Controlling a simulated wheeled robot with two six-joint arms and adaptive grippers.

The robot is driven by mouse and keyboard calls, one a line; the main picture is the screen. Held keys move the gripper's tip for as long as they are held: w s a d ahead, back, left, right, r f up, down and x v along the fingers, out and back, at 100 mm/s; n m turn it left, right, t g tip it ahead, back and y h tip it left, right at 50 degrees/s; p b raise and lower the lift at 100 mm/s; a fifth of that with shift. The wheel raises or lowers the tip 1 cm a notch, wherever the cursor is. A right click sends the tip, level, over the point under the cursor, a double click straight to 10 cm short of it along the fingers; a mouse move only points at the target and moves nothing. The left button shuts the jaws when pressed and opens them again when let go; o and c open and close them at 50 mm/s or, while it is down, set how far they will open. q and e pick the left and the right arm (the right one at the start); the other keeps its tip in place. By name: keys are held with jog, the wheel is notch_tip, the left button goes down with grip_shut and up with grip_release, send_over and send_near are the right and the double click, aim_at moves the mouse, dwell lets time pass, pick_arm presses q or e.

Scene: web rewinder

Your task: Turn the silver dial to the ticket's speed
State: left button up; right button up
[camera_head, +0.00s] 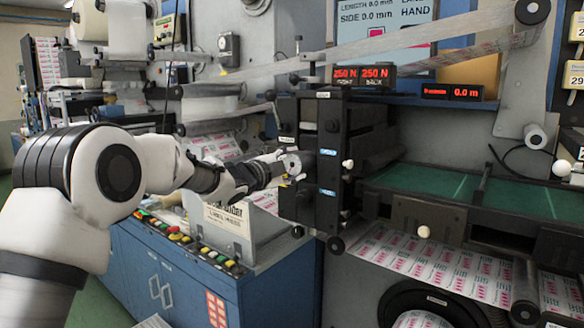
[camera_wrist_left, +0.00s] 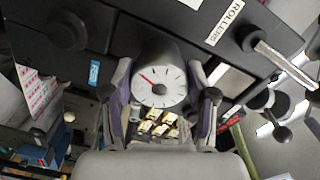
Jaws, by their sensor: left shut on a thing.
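The silver dial (camera_wrist_left: 160,84) shows in the left wrist view as a round grey knob with a white face, dark tick marks and a red pointer toward the upper left. My left gripper (camera_wrist_left: 160,72) has one finger on each side of it and is shut on it. In the head view my left gripper (camera_head: 284,166) is at the left side of a black machine block (camera_head: 329,158), and its fingers mostly hide the dial. The scale's figures are too small to read. I cannot pick out the speed ticket for sure. My right gripper is not in view.
Red displays read 250 N (camera_head: 362,75) and 0.0 m (camera_head: 452,92) above the block. A slanted panel with a printed label (camera_head: 228,217) and a row of coloured buttons (camera_head: 185,240) lie below my left arm. Black knobs and a lever (camera_wrist_left: 280,62) stand near the dial.

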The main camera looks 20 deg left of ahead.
pick_arm(q)
jog(key=shift+r, duration=0.15)
jog(key=o, duration=1.2)
jog(key=shift+d, duration=0.15)
jog(key=shift+c, duration=0.2)
jog(key=shift+s, duration=0.1)
jog(key=v, duration=1.2)
